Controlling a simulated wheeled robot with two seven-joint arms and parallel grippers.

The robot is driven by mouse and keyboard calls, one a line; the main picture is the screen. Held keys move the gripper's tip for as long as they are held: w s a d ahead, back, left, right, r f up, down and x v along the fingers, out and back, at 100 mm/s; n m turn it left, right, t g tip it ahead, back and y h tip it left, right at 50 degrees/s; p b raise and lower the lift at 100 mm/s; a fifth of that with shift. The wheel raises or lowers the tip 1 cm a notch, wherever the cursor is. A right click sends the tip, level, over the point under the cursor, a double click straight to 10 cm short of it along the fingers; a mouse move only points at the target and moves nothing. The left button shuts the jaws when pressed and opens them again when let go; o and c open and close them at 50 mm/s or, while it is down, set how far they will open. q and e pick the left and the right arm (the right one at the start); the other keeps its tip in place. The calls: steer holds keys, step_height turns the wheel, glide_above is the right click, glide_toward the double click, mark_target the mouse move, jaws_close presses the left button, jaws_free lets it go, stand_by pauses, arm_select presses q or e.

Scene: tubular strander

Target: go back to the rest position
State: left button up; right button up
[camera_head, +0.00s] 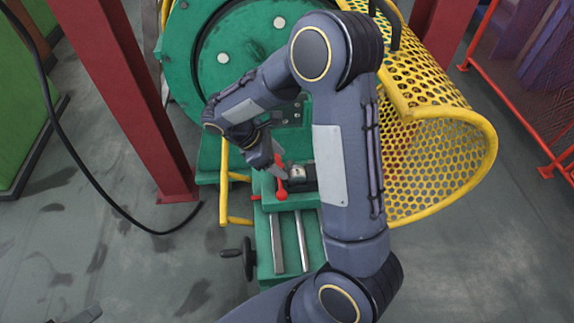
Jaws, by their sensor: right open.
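My right arm rises from the bottom, bends at the top and reaches back down to the left, over the green machine (195,75). My right gripper (277,172) is at the end of it, pointing down and to the right, with its jaws open. Its fingertips are close to a small lever with a red ball knob (281,195) on the green carriage. I cannot tell whether they touch it. My arm hides part of the carriage and the machine.
A yellow perforated guard (430,130) stands close on the right of my arm. A red post (125,95) and a black cable (75,155) are on the left. A black handwheel (248,258) sits at the front. A red railing (515,105) is at right.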

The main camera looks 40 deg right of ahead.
steer(key=shift+w+a+r, duration=0.1)
steer(key=shift+a+r, duration=0.15)
steer(key=shift+r, duration=0.2)
steer(key=shift+r, duration=0.25)
steer(key=s+a+r+m+t+y+p, duration=0.3)
steer(key=s+r+m+t+y, duration=0.1)
steer(key=s+r+m, duration=0.3)
steer(key=s+a+r+m+t+y+p, duration=0.3)
steer(key=s+r+m, duration=0.4)
steer(key=s+r, duration=0.3)
steer(key=a+t+y, duration=0.1)
steer(key=y, duration=0.1)
steer(key=shift+s+t+y, duration=0.2)
steer(key=shift+t+y, duration=0.2)
steer(key=shift+c, duration=0.4)
